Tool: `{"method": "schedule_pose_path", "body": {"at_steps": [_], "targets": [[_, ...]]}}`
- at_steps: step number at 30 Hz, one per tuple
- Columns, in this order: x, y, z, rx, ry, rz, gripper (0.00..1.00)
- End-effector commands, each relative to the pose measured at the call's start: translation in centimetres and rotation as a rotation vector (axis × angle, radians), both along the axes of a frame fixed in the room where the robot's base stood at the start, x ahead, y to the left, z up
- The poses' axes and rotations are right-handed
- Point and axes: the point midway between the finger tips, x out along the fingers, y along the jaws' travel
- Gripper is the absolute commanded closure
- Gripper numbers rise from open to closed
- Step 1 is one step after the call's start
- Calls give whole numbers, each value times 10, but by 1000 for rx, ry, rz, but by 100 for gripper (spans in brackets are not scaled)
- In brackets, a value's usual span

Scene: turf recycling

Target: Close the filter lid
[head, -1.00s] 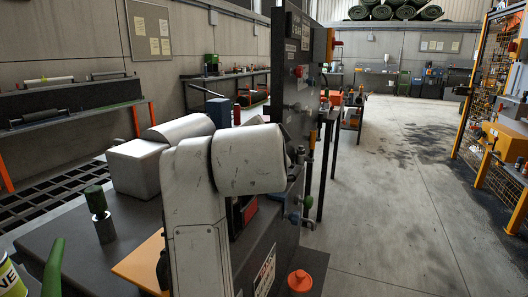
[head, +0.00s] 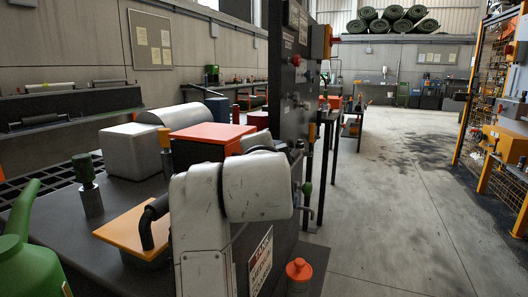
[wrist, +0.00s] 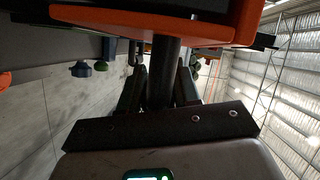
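An orange-red slab-like lid (head: 208,133) lies on top of a dark grey box (head: 200,152) behind my arm in the head view; it looks level, but its far side is hidden. I take it for the filter lid. In the wrist view, an orange-red panel (wrist: 160,22) fills the top, with a dark round bar (wrist: 165,75) running from it towards my palm. My gripper (wrist: 160,85) has its two dark fingers on either side of this bar. Whether they press on it cannot be told. In the head view my gripper is hidden behind my arm.
A yellow-orange plate with a black handle (head: 112,229) lies on the dark bench top. A metal post with a green knob (head: 92,196), a grey block (head: 132,155) and a green can (head: 28,265) stand around it. A dark panel (head: 290,80) rises behind. Floor at right is clear.

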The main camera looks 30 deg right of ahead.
Motion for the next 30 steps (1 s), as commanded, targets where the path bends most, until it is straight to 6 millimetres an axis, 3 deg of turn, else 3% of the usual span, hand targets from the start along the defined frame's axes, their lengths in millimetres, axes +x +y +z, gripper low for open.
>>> {"method": "schedule_pose_path", "body": {"at_steps": [6, 16, 30], "targets": [[0, -1, 0, 1, 0, -1, 48], [-4, 3, 2, 0, -2, 1, 48], [-72, 46, 11, 1, -1, 1, 48]]}}
